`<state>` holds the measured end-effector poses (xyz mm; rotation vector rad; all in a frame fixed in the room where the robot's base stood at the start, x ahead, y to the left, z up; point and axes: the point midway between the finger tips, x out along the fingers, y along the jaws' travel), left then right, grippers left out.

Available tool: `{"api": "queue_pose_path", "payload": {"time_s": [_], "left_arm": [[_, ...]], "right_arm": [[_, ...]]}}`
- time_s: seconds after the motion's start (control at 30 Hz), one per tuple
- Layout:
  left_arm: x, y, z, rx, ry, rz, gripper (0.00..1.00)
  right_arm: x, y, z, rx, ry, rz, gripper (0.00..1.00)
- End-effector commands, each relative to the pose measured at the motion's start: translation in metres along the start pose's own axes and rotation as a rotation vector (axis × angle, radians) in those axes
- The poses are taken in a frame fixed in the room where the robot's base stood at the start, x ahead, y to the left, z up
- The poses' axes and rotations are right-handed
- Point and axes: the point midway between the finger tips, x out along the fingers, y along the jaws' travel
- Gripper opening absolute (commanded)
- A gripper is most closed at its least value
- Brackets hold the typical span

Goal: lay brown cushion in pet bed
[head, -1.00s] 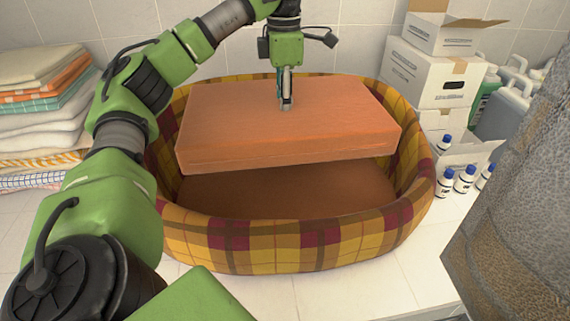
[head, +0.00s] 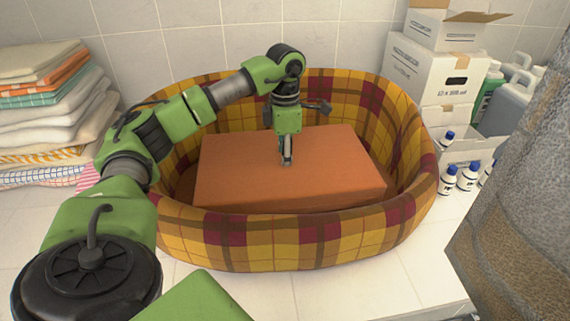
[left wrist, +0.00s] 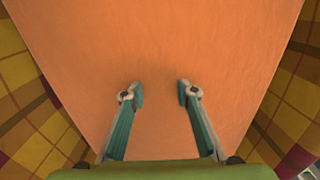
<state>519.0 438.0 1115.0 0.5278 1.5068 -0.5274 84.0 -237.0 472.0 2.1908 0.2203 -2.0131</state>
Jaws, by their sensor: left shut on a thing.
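The brown cushion (head: 290,180), an orange-brown block, is inside the plaid pet bed (head: 290,240), roughly level, with the bed's front rim hiding its lower edge. I cannot tell whether its underside touches the bed's floor. My left gripper (head: 287,160) points down at the middle of the cushion's top and is shut on it. In the left wrist view the two fingertips (left wrist: 160,95) meet the cushion's face (left wrist: 160,40), with plaid bed wall (left wrist: 30,100) on both sides. My right gripper is not in view.
Folded towels (head: 45,110) are stacked at the left. White boxes (head: 430,75), jugs (head: 510,100) and several small bottles (head: 465,178) stand at the right. A large grey rough-textured thing (head: 520,200) fills the right edge. The tiles (head: 340,290) before the bed are clear.

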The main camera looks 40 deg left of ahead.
Motion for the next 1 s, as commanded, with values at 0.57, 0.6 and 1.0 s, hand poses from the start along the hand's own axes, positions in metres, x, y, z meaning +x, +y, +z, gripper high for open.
{"api": "queue_pose_path", "payload": {"time_s": [0.57, 0.6, 1.0], "left_arm": [[0.025, 0.000, 0.000, 0.001, 0.000, 0.001, 0.30], [0.024, 0.000, 0.000, 0.001, 0.000, 0.001, 0.40], [0.018, 0.000, 0.001, 0.001, -0.002, 0.002, 0.44]], "right_arm": [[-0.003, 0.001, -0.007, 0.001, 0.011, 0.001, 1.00], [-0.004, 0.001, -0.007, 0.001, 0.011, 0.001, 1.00], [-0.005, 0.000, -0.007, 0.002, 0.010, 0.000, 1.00]]}}
